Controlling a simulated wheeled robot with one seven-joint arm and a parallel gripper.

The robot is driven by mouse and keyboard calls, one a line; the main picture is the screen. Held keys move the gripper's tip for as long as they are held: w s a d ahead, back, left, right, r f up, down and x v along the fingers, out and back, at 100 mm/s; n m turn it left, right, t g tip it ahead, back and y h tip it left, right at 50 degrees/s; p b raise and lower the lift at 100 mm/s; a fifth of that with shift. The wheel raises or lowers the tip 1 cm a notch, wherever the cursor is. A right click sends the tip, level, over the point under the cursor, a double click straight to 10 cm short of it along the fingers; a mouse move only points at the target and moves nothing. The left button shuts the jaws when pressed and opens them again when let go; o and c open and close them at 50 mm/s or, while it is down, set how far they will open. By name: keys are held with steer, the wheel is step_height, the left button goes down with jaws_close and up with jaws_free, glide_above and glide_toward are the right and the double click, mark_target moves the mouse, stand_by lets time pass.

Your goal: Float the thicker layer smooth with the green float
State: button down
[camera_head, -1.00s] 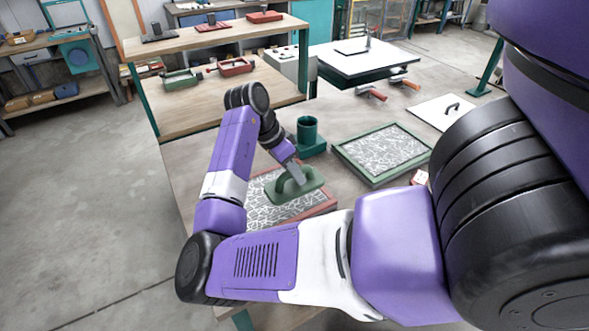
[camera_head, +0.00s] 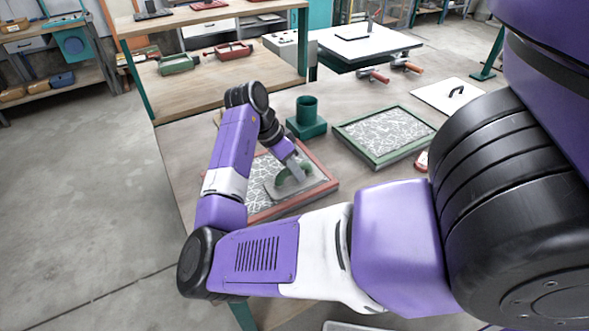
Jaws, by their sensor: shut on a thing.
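My gripper (camera_head: 294,167) is shut on the green handle (camera_head: 291,178) of the float. The float's plate (camera_head: 278,189) looks grey and lies over the fibre layer (camera_head: 260,172) in the red-framed panel (camera_head: 331,185). I cannot tell whether the plate touches the layer. The layer shows white strands on grey, and my arm hides part of the panel's left side. A green-framed panel (camera_head: 374,160) with a similar white-strand layer lies to the right, apart from the gripper. I cannot tell from the picture which layer is thicker.
A green cup on a square base (camera_head: 307,122) stands just behind the red-framed panel. Two red-handled tools (camera_head: 373,75) and a white board with a black handle (camera_head: 447,95) lie further right. A wooden shelf (camera_head: 215,78) stands at the back left.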

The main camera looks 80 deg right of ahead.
mark_target(276, 181)
steer(key=shift+f, duration=0.2)
stand_by(0.4)
steer(key=shift+w+a+r, duration=0.1)
steer(key=shift+w+a, duration=0.55)
steer(key=shift+w, duration=0.1)
steer(key=shift+w+a+f+b, duration=0.2)
steer(key=shift+w+a+b, duration=0.15)
steer(key=shift+w+a, duration=1)
steer(key=shift+w+a+r, duration=0.1)
steer(key=shift+w+a, duration=0.8)
steer(key=shift+w, duration=0.25)
steer(key=shift+w+a, duration=0.85)
steer(key=shift+w, duration=0.3)
steer(key=shift+s+d+p, duration=0.55)
steer(key=shift+s+d, duration=0.7)
steer(key=shift+s, duration=0.25)
steer(key=shift+s+d+p, duration=0.6)
steer(key=shift+s+d, duration=0.65)
steer(key=shift+s, duration=0.2)
steer(key=shift+s+d+p, duration=0.55)
steer(key=shift+s+d, duration=0.7)
steer(key=shift+s, duration=0.25)
